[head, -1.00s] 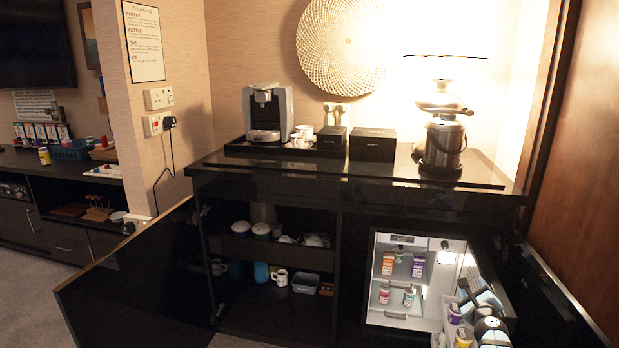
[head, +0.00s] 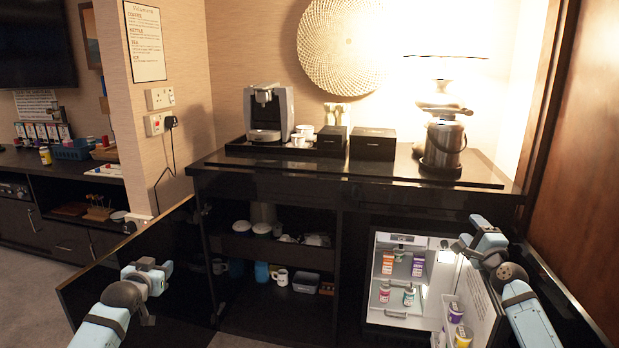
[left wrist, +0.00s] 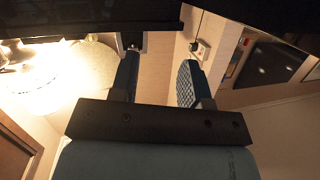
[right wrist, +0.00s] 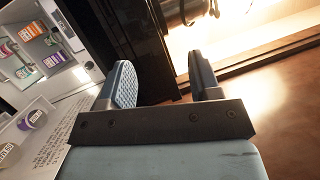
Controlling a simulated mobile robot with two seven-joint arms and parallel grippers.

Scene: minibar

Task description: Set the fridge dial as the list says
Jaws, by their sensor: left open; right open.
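The small fridge (head: 378,290) stands open at the lower right of the head view, its inside lit. A small dark round knob, likely the dial (head: 445,244), shows at its upper right; it also shows in the right wrist view (right wrist: 90,65). A printed sheet (right wrist: 92,122) is on the fridge door's inner face, its text too small to read. My right gripper (head: 466,246) is open and empty, above the door and near the knob, apart from it. My left gripper (head: 156,288) is open and empty in front of the open cabinet door.
Small bottles and boxes stand on the fridge shelves, and jars (head: 455,312) in its door rack. The open cabinet door (head: 90,290) juts out at left. The counter (head: 270,170) holds a coffee machine (head: 268,112), black boxes and an ice bucket (head: 442,148). A wall notice (head: 145,42) hangs at upper left.

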